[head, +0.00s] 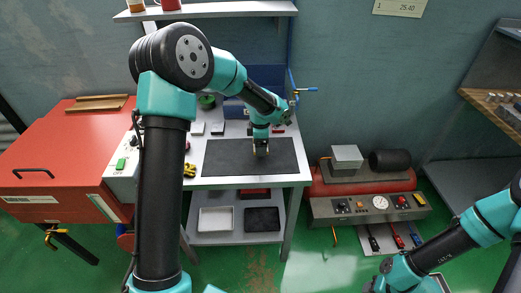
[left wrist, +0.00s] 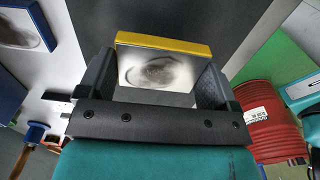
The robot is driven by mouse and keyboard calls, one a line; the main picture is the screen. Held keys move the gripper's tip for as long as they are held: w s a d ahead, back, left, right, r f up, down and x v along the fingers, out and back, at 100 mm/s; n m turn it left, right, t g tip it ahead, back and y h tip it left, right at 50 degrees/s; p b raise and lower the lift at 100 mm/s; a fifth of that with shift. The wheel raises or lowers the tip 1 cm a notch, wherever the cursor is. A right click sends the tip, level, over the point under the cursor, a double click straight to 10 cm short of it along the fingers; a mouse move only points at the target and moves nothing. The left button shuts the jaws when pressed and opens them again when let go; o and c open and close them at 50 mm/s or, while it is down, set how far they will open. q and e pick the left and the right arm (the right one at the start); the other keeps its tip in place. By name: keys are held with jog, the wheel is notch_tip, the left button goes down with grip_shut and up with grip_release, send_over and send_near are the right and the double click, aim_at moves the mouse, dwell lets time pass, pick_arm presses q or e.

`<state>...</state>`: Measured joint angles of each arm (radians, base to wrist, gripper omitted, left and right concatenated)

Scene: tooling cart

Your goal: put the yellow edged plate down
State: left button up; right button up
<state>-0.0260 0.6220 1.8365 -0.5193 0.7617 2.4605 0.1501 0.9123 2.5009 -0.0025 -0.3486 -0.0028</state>
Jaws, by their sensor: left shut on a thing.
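The yellow edged plate (left wrist: 165,42) shows in the left wrist view, a pale plate with a dark oval smudge on its face and a yellow strip along its far edge. My left gripper (left wrist: 157,82) is shut on it, one finger at each side. In the head view my left gripper (head: 261,151) points down over the dark mat (head: 222,160) on the white bench. The plate is too small there to make out clearly, and I cannot tell whether it touches the mat. My right arm enters at the lower right of the head view; its gripper is out of frame.
A blue-edged plate (left wrist: 22,28) lies at upper left in the left wrist view, and a red ribbed object (left wrist: 268,120) at right. The mat's left part is clear.

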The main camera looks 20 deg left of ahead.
pick_arm(q)
jog(key=shift+f, duration=1.7)
jog(key=shift+f, duration=0.15)
jog(key=o, duration=1.1)
notch_tip(320, 180, up, 12)
jog(key=shift+r, duration=0.15)
